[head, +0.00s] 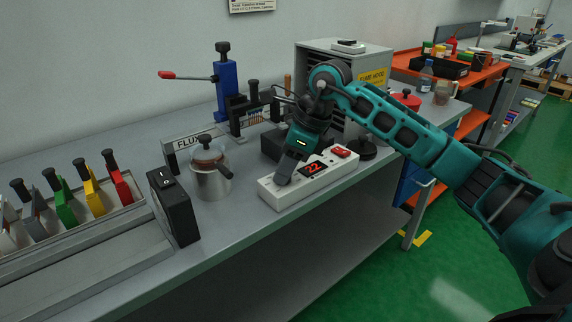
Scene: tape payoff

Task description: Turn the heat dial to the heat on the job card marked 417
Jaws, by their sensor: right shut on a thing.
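A long white control box (308,186) lies on the grey bench in the middle of the view. Its dark display (313,168) has red digits that look like 22, and a red switch (341,152) sits at its far right end. My right gripper (284,178) points down at the box's near left end. It is shut on the heat dial there, which its fingers hide. A paper card (250,5) is on the wall at the top edge, partly cut off; its print is too small to read. My left gripper is out of view.
A metal pot (211,178) and a black switch box (174,207) stand left of the control box. A blue lever press (226,85) and a grey fume hood cabinet (374,62) stand behind. Coloured-handled tools (117,181) fill a rack at left.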

